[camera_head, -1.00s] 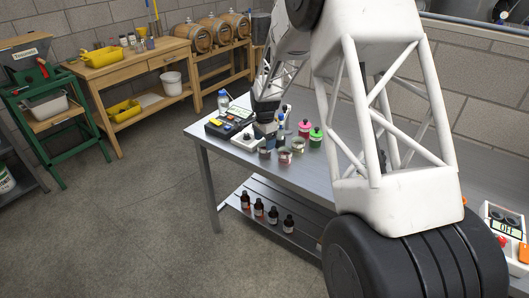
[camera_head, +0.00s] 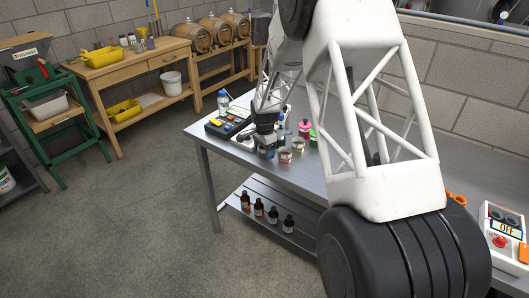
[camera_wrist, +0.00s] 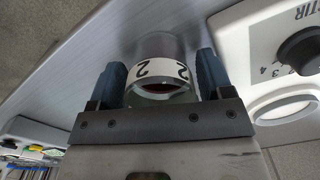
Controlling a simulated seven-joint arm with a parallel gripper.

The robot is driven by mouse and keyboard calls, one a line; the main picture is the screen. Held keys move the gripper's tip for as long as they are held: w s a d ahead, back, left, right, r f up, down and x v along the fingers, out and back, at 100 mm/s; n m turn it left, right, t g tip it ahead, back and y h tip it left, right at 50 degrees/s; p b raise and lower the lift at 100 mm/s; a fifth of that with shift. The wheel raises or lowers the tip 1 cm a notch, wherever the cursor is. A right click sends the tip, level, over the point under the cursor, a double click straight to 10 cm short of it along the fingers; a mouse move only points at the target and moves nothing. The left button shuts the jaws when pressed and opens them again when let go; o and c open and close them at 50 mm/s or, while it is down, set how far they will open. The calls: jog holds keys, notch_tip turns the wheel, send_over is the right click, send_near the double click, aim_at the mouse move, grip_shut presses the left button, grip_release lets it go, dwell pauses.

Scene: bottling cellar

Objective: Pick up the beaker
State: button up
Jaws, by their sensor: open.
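The beaker (camera_wrist: 160,72) is clear glass with a white band marked 2. In the wrist view it stands between the two blue fingers of my gripper (camera_wrist: 160,62), mouth toward the camera, with something dark red inside. My gripper is open, one finger on each side; I cannot tell whether either touches the glass. In the head view my gripper (camera_head: 267,146) is low over the front part of the steel table (camera_head: 225,161), and it and the arm mostly hide the beaker there.
A white stirrer with a black knob (camera_wrist: 302,50) is close at the right in the wrist view. Small labelled cups (camera_head: 285,157), a pink-lidded jar (camera_head: 304,129) and a green-lidded jar (camera_head: 314,138) stand right of my gripper. A blue-capped bottle (camera_head: 223,101) stands behind. Brown bottles (camera_head: 259,209) line the lower shelf.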

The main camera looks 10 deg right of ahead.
jog(key=c, duration=0.7)
jog(key=shift+r, duration=0.15)
jog(key=shift+r, duration=1.5)
jog(key=shift+s+r, duration=0.15)
jog(key=shift+s, duration=0.2)
jog(key=s, duration=0.5)
jog(key=s+r, duration=0.1)
jog(key=s, duration=0.9)
jog(key=shift+s+d+r, duration=0.15)
jog(key=shift+d+r, duration=0.05)
jog(key=shift+d, duration=0.1)
jog(key=w+r, duration=0.1)
jog(key=w, duration=1)
jog(key=w+r, duration=0.2)
jog(key=w, duration=0.9)
jog(key=w+d+r, duration=0.1)
jog(key=w+r, duration=0.1)
jog(key=w, duration=0.9)
jog(key=shift+w, duration=0.2)
